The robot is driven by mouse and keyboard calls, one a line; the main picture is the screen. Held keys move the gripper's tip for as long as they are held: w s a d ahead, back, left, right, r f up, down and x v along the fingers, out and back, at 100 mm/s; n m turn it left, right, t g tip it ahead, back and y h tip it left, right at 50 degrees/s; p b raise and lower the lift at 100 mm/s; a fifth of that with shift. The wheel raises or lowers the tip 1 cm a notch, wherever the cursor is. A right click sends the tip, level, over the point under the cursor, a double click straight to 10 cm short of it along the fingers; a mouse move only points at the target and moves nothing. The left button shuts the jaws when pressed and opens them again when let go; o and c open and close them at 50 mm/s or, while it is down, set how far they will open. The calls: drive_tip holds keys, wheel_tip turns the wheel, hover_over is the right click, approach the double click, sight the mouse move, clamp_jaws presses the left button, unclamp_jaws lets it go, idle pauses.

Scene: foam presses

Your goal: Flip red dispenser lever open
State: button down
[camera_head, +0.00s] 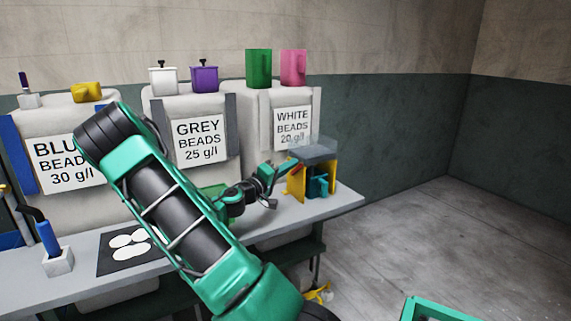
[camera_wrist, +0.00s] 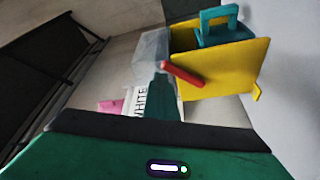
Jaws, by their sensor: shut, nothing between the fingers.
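The dispenser (camera_head: 297,181) is a yellow stand with a clear hopper (camera_head: 315,149) on top, at the right end of the bench. It also shows in the wrist view (camera_wrist: 230,70), turned on its side by the camera angle. Its red lever (camera_wrist: 183,74) juts out from the yellow side panel toward my gripper. A teal mug (camera_head: 317,184) stands inside the dispenser. My gripper (camera_head: 294,165) is shut and empty, at the dispenser's left side. In the wrist view my fingertips (camera_wrist: 161,80) lie just beside the lever's red end; I cannot tell if they touch it.
Bead sacks with labels, such as the white beads sack (camera_head: 293,118), stand along the back of the bench (camera_head: 203,230). The floor (camera_head: 420,240) at right is mostly clear.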

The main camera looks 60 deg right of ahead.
drive_tip(key=shift+s+d+f+g, duration=0.15)
drive_tip(key=shift+s+g, duration=0.25)
drive_tip(key=shift+s, duration=0.4)
drive_tip(key=w+v, duration=0.1)
drive_tip(key=v, duration=0.7)
drive_tip(key=shift+t, duration=0.4)
drive_tip(key=shift+w, duration=0.1)
